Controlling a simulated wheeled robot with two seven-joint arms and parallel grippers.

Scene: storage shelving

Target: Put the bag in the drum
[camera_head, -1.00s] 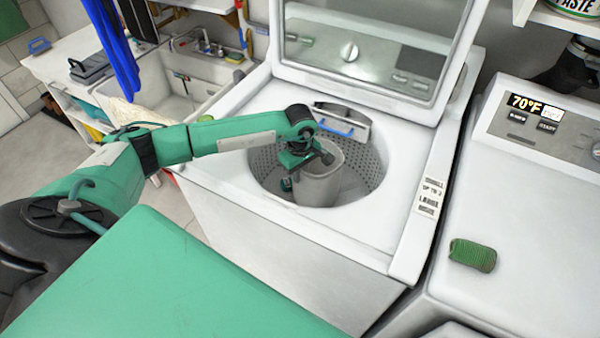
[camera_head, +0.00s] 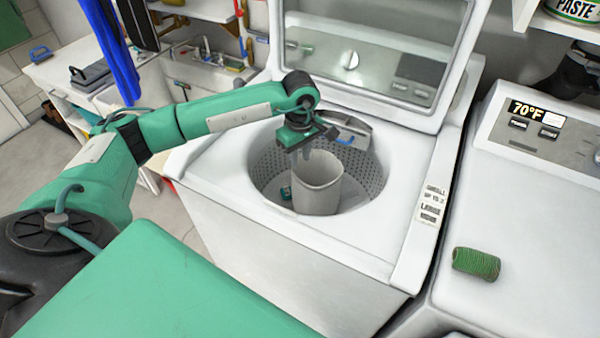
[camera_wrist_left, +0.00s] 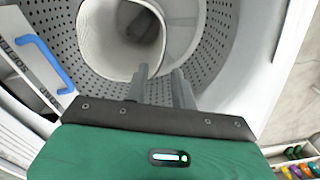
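The drum (camera_head: 268,172) is the perforated tub inside the open top-loading washer; its holed wall also shows in the left wrist view (camera_wrist_left: 218,40). A pale grey hollow upright cylinder (camera_head: 318,190) stands in it, its open mouth showing in the left wrist view (camera_wrist_left: 88,42). A small dark green thing (camera_head: 286,192) lies low in the drum, too small to name. I cannot pick out a bag for certain. My left gripper (camera_head: 308,152) is above the drum, at the cylinder's rim, pointing down. Its two fingers (camera_wrist_left: 160,75) are apart with nothing between them. My right gripper is not in view.
The washer lid (camera_head: 370,65) stands raised behind the drum. A green ribbed roll (camera_head: 476,263) lies on the neighbouring white machine (camera_head: 520,220). A sink (camera_head: 190,75) is at the back left.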

